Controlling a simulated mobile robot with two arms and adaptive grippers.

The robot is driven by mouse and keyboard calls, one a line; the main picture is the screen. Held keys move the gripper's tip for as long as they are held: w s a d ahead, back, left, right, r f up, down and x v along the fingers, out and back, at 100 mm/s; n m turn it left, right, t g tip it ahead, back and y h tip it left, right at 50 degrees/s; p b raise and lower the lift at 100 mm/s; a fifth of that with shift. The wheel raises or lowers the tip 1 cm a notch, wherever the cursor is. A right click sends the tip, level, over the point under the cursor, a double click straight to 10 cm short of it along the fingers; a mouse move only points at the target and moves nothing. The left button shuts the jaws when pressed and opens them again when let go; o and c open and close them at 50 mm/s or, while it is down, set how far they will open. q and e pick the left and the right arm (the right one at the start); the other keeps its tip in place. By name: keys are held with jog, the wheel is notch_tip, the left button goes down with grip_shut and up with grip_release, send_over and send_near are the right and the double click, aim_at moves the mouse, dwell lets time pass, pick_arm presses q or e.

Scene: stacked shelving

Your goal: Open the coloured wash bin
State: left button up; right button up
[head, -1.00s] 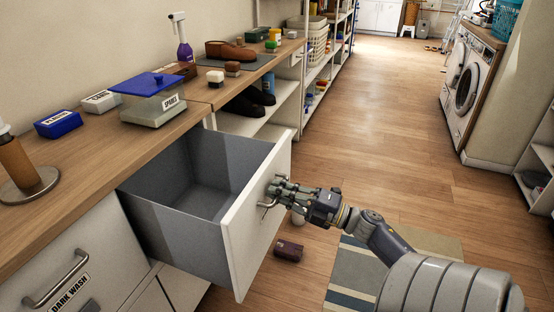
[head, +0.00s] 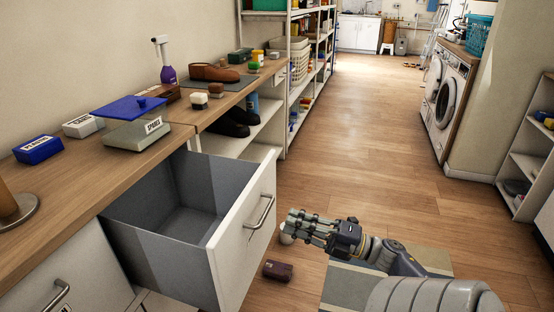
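The wash bin (head: 240,250) is a grey-lined drawer with a white front, pulled well out from under the wooden counter. Its inside is empty where I can see it. Its metal bar handle (head: 262,212) faces right, and no label shows on the front from here. My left gripper is not in view. Another drawer's handle (head: 48,299) shows at the bottom left, and that drawer is shut.
A dark red item (head: 278,270) lies on the floor beside the bin front. A striped rug (head: 346,287) lies under my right arm. The counter (head: 85,182) holds a blue-lidded box (head: 130,107), small boxes and brown shoes. The floor ahead is clear, with washing machines at the right.

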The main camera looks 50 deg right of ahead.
jog(key=shift+v, duration=1.7)
